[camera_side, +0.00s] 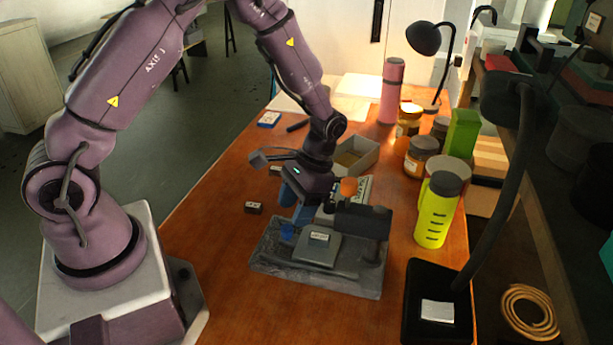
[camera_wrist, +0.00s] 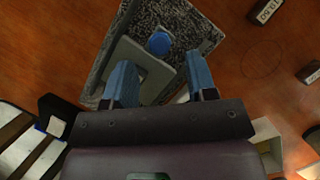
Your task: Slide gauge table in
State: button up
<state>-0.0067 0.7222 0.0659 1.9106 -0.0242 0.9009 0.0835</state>
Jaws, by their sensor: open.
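The gauge stands on a speckled grey stone base (camera_side: 315,283), which also shows in the wrist view (camera_wrist: 188,22). Its flat grey table (camera_side: 314,253) lies on the base, with a small labelled block (camera_side: 320,237) on top. A round blue knob (camera_side: 288,231) sits at the table's left edge; in the wrist view the knob (camera_wrist: 158,43) appears between and just beyond my fingertips. My gripper (camera_side: 300,208) has blue fingers pointing down above the knob's side of the gauge. In the wrist view my gripper (camera_wrist: 159,57) is open, with nothing held. I cannot tell whether a finger touches the knob.
The gauge's dark head (camera_side: 362,221) and orange knob (camera_side: 348,187) stand close right of my gripper. A small dark block (camera_side: 254,207) lies left of the base. A yellow-green bottle (camera_side: 437,212), jars (camera_side: 421,155) and a lamp foot (camera_side: 412,300) line the right side. The front-left bench is clear.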

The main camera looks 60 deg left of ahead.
aim_at(311, 227)
jog(key=v, duration=0.9)
jog(key=shift+c, duration=0.5)
